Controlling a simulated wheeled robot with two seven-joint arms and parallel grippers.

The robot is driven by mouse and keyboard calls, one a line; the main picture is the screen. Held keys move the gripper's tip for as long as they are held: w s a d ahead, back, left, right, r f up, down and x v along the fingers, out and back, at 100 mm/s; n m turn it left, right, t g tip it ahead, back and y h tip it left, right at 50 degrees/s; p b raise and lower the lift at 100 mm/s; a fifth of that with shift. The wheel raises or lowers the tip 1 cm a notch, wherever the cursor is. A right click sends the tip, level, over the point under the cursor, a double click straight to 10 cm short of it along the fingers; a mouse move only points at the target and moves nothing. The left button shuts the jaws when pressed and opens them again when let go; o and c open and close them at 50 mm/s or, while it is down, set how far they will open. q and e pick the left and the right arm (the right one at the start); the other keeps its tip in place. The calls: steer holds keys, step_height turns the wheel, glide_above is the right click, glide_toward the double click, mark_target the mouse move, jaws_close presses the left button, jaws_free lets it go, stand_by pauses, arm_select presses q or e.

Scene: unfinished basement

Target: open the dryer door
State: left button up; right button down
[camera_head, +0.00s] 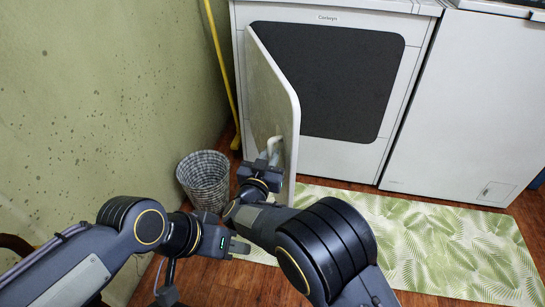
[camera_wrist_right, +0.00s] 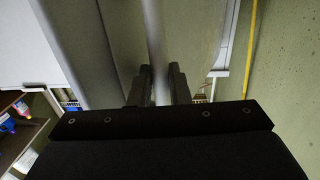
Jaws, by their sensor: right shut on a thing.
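The dryer (camera_head: 420,50) is a white machine against the back wall with a dark opening (camera_head: 335,80) in its front. Its white door (camera_head: 277,95) is swung wide out from the left side of that opening. My right gripper (camera_head: 273,155) is shut on the pale door handle (camera_head: 275,143) on the door's left-facing side. In the right wrist view the handle bar (camera_wrist_right: 155,45) passes between the fingers of the right gripper (camera_wrist_right: 158,88). My left gripper (camera_head: 241,247) is low in front, apart from the door. Its jaw opening is not clear.
A woven basket (camera_head: 204,182) stands on the floor left of the door, near a yellow pole (camera_head: 222,70) by the green wall. A second white appliance (camera_head: 475,105) stands to the right. A leaf-patterned mat (camera_head: 430,245) lies on the wooden floor in front.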

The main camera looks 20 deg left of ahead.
steer(key=shift+w+r, duration=0.15)
steer(key=shift+r, duration=0.1)
steer(key=c, duration=1.4)
jaws_free()
steer(key=shift+a+f, duration=0.1)
steer(key=shift+o, duration=0.2)
steer(key=shift+f, duration=0.1)
